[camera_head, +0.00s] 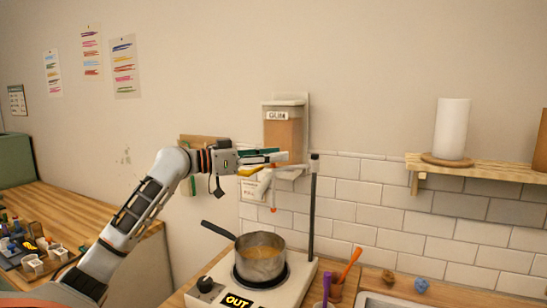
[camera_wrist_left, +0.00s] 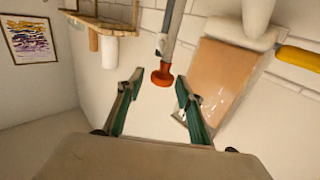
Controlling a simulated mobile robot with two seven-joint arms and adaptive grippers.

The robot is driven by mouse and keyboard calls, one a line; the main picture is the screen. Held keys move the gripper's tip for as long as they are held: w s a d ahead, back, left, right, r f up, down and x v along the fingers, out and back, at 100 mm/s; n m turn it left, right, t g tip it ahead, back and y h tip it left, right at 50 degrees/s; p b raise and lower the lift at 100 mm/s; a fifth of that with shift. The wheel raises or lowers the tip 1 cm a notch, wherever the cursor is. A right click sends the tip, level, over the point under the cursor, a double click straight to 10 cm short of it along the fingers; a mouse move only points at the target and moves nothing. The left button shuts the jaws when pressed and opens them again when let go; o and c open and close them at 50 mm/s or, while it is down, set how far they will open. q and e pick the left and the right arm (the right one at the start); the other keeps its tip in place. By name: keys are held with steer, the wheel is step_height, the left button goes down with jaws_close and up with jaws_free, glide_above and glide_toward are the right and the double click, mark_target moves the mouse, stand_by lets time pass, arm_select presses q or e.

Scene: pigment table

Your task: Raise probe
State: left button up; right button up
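My left gripper (camera_head: 272,157) reaches in from the left, high above the pot (camera_head: 262,262), in front of the wall near the box marked GUM. In the left wrist view its green fingers (camera_wrist_left: 159,78) are spread apart with nothing held between them. A grey rod with an orange-red end (camera_wrist_left: 162,75) shows in line with the gap between the fingertips; I cannot tell how far beyond them it is. In the head view a thin piece with an orange-red tip (camera_head: 273,209), likely the probe, hangs above the pot beside the dark upright post (camera_head: 313,205). My right gripper is not in view.
The pot holds orange-brown liquid on a white hot plate (camera_head: 290,296) with an OUT display. The GUM box (camera_head: 283,132) is close behind the gripper. A purple tool (camera_head: 327,287) and an orange-handled tool (camera_head: 350,262) stand at front right. A wall shelf (camera_head: 500,170) is at right.

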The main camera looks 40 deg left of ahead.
arm_select(q)
steer(key=shift+f, duration=0.15)
steer(key=shift+s+a, duration=0.3)
steer(key=shift+s, duration=0.05)
steer(key=v, duration=1.1)
steer(key=shift+a, duration=0.1)
